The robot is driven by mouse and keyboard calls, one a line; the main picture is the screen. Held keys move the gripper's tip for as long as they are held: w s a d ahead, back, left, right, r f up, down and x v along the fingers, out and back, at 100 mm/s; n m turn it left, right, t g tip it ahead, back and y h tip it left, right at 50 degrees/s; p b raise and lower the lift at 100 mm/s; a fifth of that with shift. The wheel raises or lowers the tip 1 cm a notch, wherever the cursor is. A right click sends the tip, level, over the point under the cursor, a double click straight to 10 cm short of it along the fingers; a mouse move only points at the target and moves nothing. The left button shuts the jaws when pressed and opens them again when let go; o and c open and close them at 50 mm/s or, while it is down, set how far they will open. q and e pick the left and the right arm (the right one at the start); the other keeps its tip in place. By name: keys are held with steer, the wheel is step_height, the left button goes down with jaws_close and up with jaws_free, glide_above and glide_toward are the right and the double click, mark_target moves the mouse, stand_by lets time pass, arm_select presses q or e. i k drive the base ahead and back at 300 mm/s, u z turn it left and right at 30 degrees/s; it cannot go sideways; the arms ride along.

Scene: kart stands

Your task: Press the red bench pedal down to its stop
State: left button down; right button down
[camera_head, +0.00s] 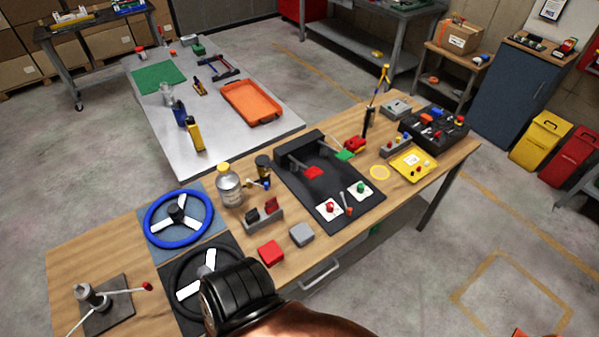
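The red bench pedal (313,172) hangs on a grey arm over a black base plate (322,187) in the middle of the wooden bench. Its pad appears raised above the plate, but I cannot tell the exact gap. A green pedal (345,155) sits beside it on the right. Nothing of mine touches the red pedal. A black ribbed part and a brown link of my own arm show at the bottom centre, over the bench's near edge. No gripper fingers can be made out, so both grippers are out of view.
A red block (271,252) and a grey block (301,234) lie in front of the pedal base. A bottle (229,187) and a switch holder (263,214) stand left of it. A blue steering wheel (179,217) is farther left.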

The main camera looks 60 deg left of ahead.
mark_target(313, 172)
steer(key=k, duration=0.45)
steer(key=u, duration=0.95)
steer(key=i, duration=0.5)
